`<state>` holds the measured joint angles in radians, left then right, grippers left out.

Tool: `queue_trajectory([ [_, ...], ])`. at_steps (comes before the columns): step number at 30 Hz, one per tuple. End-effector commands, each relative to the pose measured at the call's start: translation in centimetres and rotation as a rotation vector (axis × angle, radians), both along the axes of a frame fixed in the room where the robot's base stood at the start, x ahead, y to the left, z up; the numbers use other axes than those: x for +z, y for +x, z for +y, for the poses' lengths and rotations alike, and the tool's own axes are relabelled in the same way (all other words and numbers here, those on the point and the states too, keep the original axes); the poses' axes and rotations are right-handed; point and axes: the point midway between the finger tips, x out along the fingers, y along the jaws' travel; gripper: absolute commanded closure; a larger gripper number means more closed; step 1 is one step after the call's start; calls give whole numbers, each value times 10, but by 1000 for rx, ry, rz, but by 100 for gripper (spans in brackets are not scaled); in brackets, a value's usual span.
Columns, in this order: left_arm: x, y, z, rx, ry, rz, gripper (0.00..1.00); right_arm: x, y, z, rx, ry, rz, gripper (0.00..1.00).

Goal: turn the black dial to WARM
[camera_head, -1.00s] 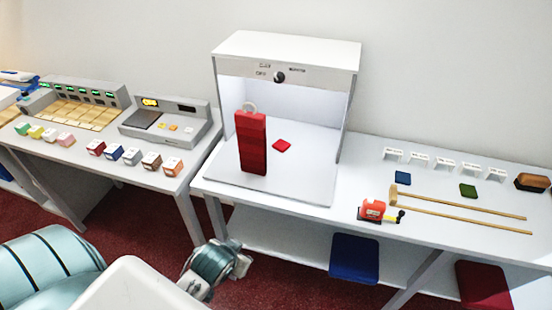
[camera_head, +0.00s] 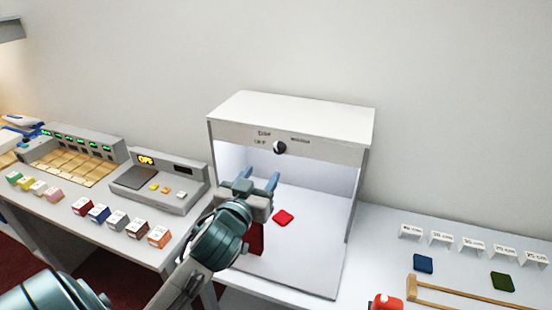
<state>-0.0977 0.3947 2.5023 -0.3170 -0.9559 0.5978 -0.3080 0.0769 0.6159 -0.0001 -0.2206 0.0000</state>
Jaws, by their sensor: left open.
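The black dial (camera_head: 280,147) sits on the front top panel of the white light booth (camera_head: 290,108). Small labels stand around it; OFF is at its left, another is above left and one is at its right, too small to read surely. My left gripper (camera_head: 258,181) is open and empty in front of the booth, below and slightly left of the dial, its two blue fingers pointing up toward the panel. It does not touch the dial. My right gripper is not in view.
A red swatch (camera_head: 284,217) lies on the booth floor. A dark red block (camera_head: 257,238) is mostly hidden behind my left gripper. A grey device (camera_head: 160,182) and several small boxes stand left. A wooden frame (camera_head: 450,292) and red tape measure (camera_head: 385,302) lie right.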

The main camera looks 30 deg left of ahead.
Motion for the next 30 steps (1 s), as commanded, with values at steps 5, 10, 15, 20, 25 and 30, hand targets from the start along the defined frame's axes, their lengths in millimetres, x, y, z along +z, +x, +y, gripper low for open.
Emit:
queue_trajectory([
  [5,-6,11,3,-1,2,-6,51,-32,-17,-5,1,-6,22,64],
  [10,2,28,7,0,3,3,51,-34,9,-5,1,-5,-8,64],
  [15,3,62,15,0,3,5,51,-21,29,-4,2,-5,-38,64],
  [20,2,83,20,-1,3,5,51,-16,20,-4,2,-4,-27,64],
  [25,0,93,22,-2,3,5,51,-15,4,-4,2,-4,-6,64],
  [30,0,95,23,-2,4,4,51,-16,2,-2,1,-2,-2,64],
])
